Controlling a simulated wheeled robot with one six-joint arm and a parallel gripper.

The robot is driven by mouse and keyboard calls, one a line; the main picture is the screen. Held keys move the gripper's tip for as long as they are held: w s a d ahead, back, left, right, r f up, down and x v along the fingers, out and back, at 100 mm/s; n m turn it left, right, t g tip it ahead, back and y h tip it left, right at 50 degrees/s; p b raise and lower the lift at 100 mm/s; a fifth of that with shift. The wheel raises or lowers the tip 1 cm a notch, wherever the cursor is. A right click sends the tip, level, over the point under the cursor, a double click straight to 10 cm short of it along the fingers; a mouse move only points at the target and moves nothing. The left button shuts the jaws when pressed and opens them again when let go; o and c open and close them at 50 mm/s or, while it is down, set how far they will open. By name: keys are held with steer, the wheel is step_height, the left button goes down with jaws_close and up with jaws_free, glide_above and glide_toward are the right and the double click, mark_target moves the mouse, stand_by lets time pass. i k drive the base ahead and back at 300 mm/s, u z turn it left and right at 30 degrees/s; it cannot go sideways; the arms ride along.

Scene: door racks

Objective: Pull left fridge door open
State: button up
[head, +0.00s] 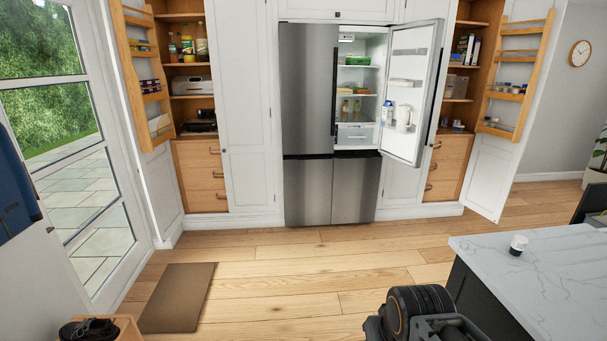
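The steel fridge stands against the far wall. Its upper left door (307,90) is shut, with a dark vertical handle (335,92) along its right edge. The upper right door (412,95) is swung wide open to the right, showing its inner shelves with bottles and a white jug. Behind it, the lit right compartment (356,90) holds food on shelves. The two lower fridge doors (307,190) are shut. A dark part of my arm shows at the bottom edge, far from the fridge; my gripper's fingers do not show.
A white marble-topped island (540,262) stands at the right front, with a small cup (518,245) on it. A brown mat (177,298) lies at the left, near a shoe box (100,329). Open pantry doors (140,75) flank the fridge. The wooden floor (285,262) before it is clear.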

mark_target(309, 52)
steer(key=i, duration=4.4)
